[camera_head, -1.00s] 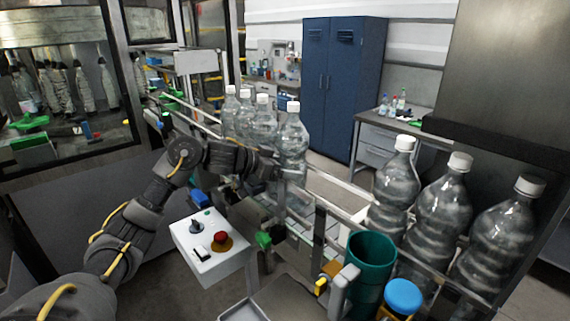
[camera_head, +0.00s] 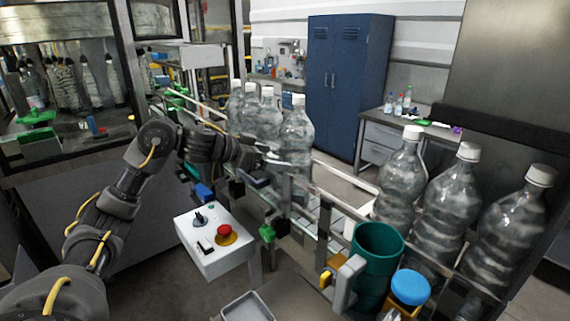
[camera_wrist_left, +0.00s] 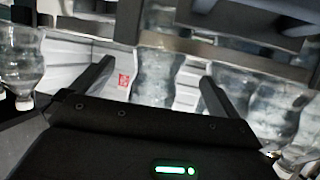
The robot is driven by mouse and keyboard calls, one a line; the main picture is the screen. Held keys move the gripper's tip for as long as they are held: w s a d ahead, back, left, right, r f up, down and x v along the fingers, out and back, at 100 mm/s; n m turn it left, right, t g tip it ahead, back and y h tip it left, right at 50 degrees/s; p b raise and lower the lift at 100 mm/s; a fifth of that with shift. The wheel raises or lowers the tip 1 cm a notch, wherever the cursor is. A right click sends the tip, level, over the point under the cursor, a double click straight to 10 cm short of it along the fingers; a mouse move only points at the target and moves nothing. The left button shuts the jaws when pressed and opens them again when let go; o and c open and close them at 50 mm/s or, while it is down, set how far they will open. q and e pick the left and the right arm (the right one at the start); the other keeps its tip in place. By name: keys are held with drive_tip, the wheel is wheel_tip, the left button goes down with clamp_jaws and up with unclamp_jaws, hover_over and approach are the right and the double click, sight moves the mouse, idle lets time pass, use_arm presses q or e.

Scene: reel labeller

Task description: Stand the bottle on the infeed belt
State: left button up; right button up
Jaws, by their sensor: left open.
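A clear bottle with a white cap (camera_head: 297,128) stands upright at the near end of a row of similar bottles, over the pale infeed belt (camera_head: 305,221). Its base is partly hidden by rails and my arm. My left gripper (camera_head: 274,160) is open, at the bottle's left side at about mid-height. In the left wrist view, the open fingers (camera_wrist_left: 155,88) have a clear bottle body (camera_wrist_left: 158,72) in the space between them. I cannot tell whether they touch it. My right gripper is not in view.
Several capped bottles (camera_head: 262,118) stand behind it. Large bottles (camera_head: 446,205) stand at the right behind a rail. A control box with a red button (camera_head: 214,243), a green cup (camera_head: 374,262) and a blue-topped item (camera_head: 411,287) are in front. A blue cabinet (camera_head: 345,85) stands behind.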

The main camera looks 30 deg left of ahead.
use_arm(q)
drive_tip(key=b+v, duration=0.1)
drive_tip(key=v, duration=0.4)
drive_tip(key=shift+s+a, duration=0.1)
drive_tip(key=shift+s, duration=0.05)
drive_tip(key=shift+r, duration=0.15)
